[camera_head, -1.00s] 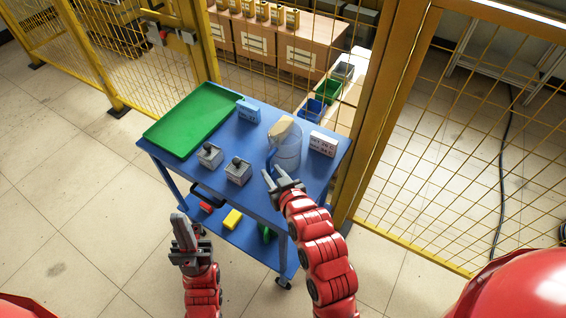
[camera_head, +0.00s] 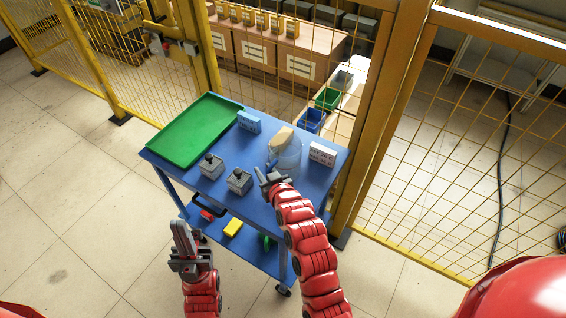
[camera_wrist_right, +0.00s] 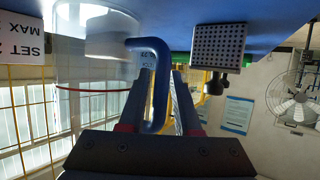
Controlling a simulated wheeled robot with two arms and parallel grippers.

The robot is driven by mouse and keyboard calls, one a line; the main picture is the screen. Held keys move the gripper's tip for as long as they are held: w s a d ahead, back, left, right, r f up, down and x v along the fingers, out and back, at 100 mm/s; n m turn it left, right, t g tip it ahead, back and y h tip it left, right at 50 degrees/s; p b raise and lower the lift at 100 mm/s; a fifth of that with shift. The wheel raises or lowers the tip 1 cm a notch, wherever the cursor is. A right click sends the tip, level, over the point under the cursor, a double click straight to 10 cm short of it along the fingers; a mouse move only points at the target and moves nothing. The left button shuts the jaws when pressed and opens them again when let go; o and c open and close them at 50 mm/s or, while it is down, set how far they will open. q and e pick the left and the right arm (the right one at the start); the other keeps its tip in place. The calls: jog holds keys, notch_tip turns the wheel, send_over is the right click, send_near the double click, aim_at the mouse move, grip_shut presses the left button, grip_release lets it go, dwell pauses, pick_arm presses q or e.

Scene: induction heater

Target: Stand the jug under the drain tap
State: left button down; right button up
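The clear jug (camera_head: 287,160) stands on the blue cart top, with a tan piece (camera_head: 281,138) at its upper part. In the right wrist view, which is upside down, its clear wall (camera_wrist_right: 85,75) and blue handle (camera_wrist_right: 159,85) show. My right gripper (camera_head: 266,174) is at the handle. In the wrist view its fingers (camera_wrist_right: 160,82) lie on either side of the handle, with a gap visible on one side, so it is open around it. My left gripper (camera_head: 181,228) is low in front of the cart, apart from everything; its finger gap is unclear. I see no drain tap.
The blue cart (camera_head: 322,190) also carries a green tray (camera_head: 195,130), two grey blocks with black knobs (camera_head: 211,166) (camera_head: 239,181), a blue box (camera_head: 249,121) and a white label block (camera_head: 322,154). Yellow mesh fencing (camera_head: 440,150) stands behind. Floor at left is clear.

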grip_shut()
dwell(1.4)
